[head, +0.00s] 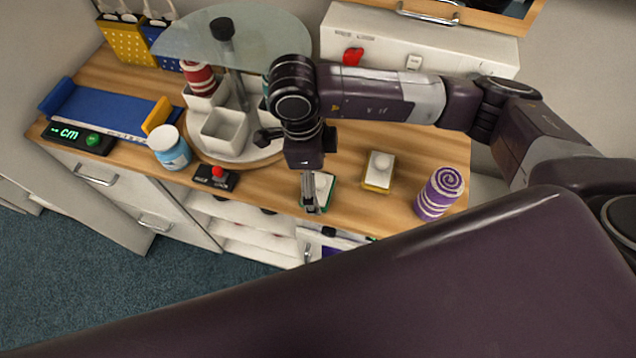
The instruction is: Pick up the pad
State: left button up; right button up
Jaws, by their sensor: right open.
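Two small pad-like blocks lie on the wooden counter (418,145); I cannot tell which one the task names. One is a white-topped block with a green base (322,187), near the counter's front edge. The other is a white-topped block with a yellow base (379,170), to its right. My right gripper (310,207) points down at the green-based block, in front of its left part, and hides some of it. Its fingers are open and seen nearly edge-on; I cannot tell if they touch the block. My left gripper is out of view.
A round stand with a glass top (270,38) and white cups (222,131) is left of my arm. A red-knobbed switch box (216,176), a blue-labelled jar (169,147) and a purple spiral roll (440,192) stand nearby. Open shelves lie below the front edge.

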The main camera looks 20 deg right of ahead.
aim_at(318, 180)
jog(key=shift+s+d+f, duration=0.1)
jog(key=shift+d+f, duration=0.05)
jog(key=shift+f, duration=1.1)
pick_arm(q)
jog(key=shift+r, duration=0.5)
pick_arm(e)
jog(key=c, duration=1.2)
jog(key=shift+r, duration=0.15)
jog(key=shift+c, duration=0.2)
jog(key=shift+r, duration=0.7)
pick_arm(q)
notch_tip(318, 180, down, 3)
jog(key=b, duration=0.2)
jog(key=shift+b, duration=0.4)
pick_arm(e)
notch_tip(318, 180, up, 18)
jog(key=shift+r, duration=0.2)
